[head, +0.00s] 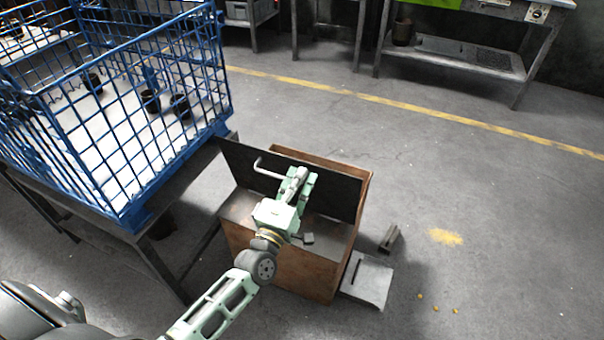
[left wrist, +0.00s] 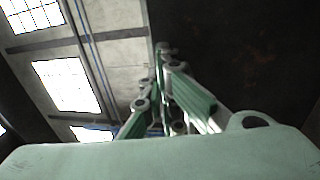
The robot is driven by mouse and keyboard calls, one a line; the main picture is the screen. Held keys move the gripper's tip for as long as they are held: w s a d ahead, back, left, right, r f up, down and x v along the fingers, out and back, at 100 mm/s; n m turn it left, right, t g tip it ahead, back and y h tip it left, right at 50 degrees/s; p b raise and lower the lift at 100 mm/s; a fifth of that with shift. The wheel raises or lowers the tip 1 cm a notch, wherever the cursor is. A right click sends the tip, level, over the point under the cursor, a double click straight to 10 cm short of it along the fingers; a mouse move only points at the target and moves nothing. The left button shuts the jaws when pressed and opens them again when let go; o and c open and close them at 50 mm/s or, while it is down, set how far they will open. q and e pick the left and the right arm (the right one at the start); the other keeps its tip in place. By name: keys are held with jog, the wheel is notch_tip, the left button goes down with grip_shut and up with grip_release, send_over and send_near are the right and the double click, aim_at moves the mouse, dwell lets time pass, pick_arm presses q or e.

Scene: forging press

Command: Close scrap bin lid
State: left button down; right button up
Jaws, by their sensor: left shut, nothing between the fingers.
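The scrap bin (head: 285,270) is a rusty brown box on the floor in the middle of the head view. Its dark lid (head: 338,186) stands raised at a steep angle, with a brown panel edge behind it. A pale bent handle (head: 268,172) sticks out at the lid's upper left. My left gripper (head: 299,178) is shut and empty in front of the lid, just right of the handle; I cannot tell whether it touches the lid. In the left wrist view its green fingers (left wrist: 165,95) show beside a dark surface. My right gripper is not in view.
A blue wire cage (head: 130,150) on a dark stand is close on the left. A grey pedal-like plate (head: 368,280) and a small metal piece (head: 390,239) lie right of the bin. Workbenches (head: 455,50) stand at the back. The floor to the right is mostly clear.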

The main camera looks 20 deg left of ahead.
pick_arm(q)
jog(key=shift+w+r, duration=0.1)
jog(key=shift+w, duration=0.55)
jog(key=shift+w+r, duration=0.1)
jog(key=shift+w, duration=0.05)
